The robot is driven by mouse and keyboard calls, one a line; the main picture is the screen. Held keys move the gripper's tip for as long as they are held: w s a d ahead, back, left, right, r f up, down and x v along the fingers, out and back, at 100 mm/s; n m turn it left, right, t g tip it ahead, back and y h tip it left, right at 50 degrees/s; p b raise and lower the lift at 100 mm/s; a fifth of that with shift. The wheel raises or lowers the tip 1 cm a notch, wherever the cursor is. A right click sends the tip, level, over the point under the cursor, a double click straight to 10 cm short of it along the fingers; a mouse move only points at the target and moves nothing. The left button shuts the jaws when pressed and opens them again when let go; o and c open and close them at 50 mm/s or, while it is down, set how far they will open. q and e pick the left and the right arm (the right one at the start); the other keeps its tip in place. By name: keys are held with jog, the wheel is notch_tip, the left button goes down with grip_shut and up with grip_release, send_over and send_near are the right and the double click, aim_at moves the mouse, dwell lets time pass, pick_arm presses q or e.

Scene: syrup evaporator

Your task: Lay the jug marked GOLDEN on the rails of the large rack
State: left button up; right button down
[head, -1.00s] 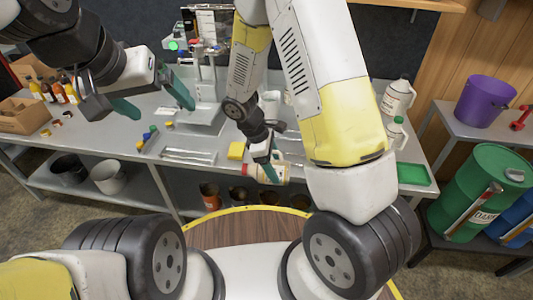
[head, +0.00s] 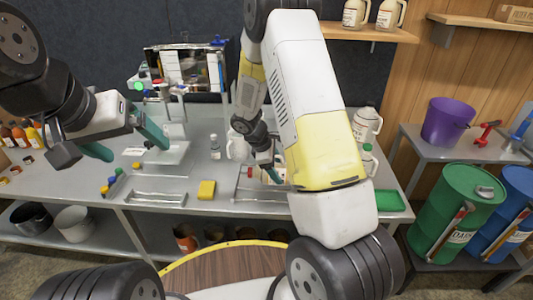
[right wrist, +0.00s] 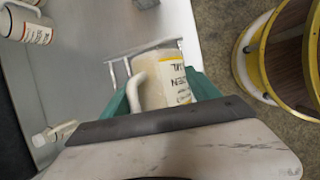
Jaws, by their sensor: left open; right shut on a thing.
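My right gripper (head: 272,172) is shut on a cream jug with a yellow-banded label (right wrist: 165,80). The label is partly covered; its end looks like "DEN", in line with GOLDEN. The jug lies on its side, its handle to the left in the right wrist view. In the head view my fingers and arm hide most of it. The large rack (head: 248,202), a metal frame with rails, is below the jug; its rails show beside the jug in the right wrist view (right wrist: 120,68). I cannot tell whether they touch. My left gripper (head: 124,143) is open and empty above the bench's left part.
A smaller rack (head: 155,199) and a yellow sponge (head: 206,189) are left of the large rack. A white jug (head: 237,147) stands behind; another jug (head: 366,124) and a green tray (head: 390,201) are at right.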

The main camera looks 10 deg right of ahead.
jog(key=shift+f, duration=3.6)
jog(key=shift+c, duration=0.4)
grip_release()
jog(key=shift+c, duration=1.2)
jog(key=shift+a+r, duration=0.1)
jog(key=shift+v, duration=3.9)
